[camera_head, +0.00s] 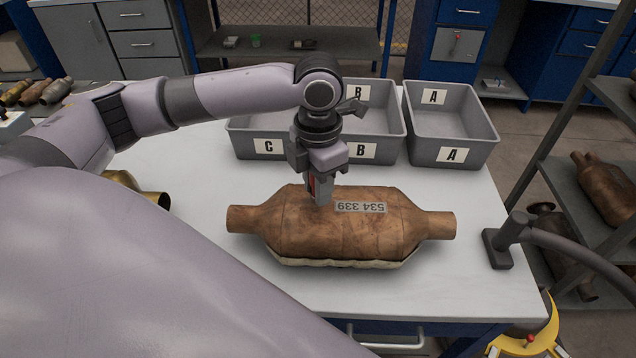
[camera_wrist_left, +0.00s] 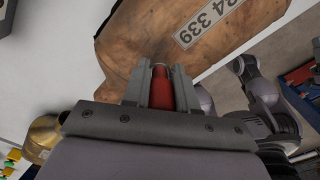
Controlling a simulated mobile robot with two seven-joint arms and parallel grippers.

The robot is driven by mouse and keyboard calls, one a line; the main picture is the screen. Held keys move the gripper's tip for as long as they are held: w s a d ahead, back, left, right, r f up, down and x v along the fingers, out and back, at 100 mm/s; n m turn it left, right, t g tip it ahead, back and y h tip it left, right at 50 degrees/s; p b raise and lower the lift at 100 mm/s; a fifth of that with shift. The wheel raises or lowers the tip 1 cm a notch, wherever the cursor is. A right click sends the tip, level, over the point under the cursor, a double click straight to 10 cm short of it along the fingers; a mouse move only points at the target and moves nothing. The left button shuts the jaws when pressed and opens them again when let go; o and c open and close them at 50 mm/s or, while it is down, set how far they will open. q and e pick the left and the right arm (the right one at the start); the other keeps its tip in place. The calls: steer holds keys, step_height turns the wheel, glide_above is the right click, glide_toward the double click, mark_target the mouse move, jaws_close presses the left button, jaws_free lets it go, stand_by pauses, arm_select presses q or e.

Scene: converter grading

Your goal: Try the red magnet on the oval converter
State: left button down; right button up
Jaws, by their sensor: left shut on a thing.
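The brown, rusty oval converter (camera_head: 345,238) lies lengthwise on the white table, its label 534 339 on top. It also fills the top of the left wrist view (camera_wrist_left: 150,45). My left gripper (camera_head: 320,198) points down over the converter, left of the label. It is shut on the red magnet (camera_wrist_left: 161,88), which shows between the fingers in the left wrist view. In the head view only a red sliver of the magnet shows. The magnet's tip is at or just above the converter's surface; I cannot tell whether they touch. My right gripper is not in view.
Grey bins marked C (camera_head: 240,140), B (camera_head: 398,125) and A (camera_head: 490,150) stand along the table's back edge. A grey stand with a curved hose (camera_head: 505,240) is at the right edge. A brass-coloured part (camera_head: 155,198) lies at left, partly behind my arm. Front right is clear.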

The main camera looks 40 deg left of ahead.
arm_select(q)
step_height(320, 180, up, 3)
steer(key=shift+f+p, duration=0.2)
steer(key=shift+p, duration=0.6)
steer(key=shift+r, duration=1.4)
